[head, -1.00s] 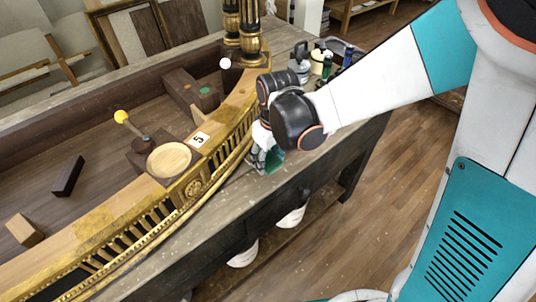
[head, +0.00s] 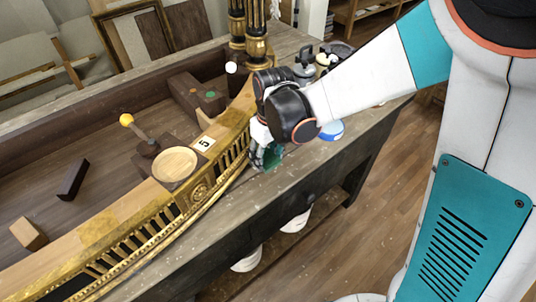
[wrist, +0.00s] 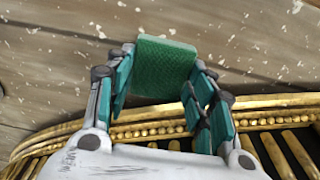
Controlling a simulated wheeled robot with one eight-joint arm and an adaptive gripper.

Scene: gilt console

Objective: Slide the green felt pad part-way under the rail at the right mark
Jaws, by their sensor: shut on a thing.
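The green felt pad (wrist: 165,66) is between the teal fingertips of my gripper (wrist: 160,78) in the wrist view. The fingers are shut on its sides, and its far part sticks out past them. In the head view the pad (head: 273,157) shows at the tip of my gripper (head: 266,156), over the worn wooden ledge in front of the gilt rail (head: 205,192). In the wrist view the rail (wrist: 160,130) crosses below the pad, behind the fingers. The pad appears apart from it. I cannot make out the right mark.
A wooden dish (head: 174,163), a yellow-knobbed lever (head: 127,120) and loose blocks stand behind the rail. A plate marked 5 (head: 204,144) sits on its top. Bottles (head: 305,62) and a blue-white item (head: 331,131) are near my arm. The ledge (head: 205,238) to the left is clear.

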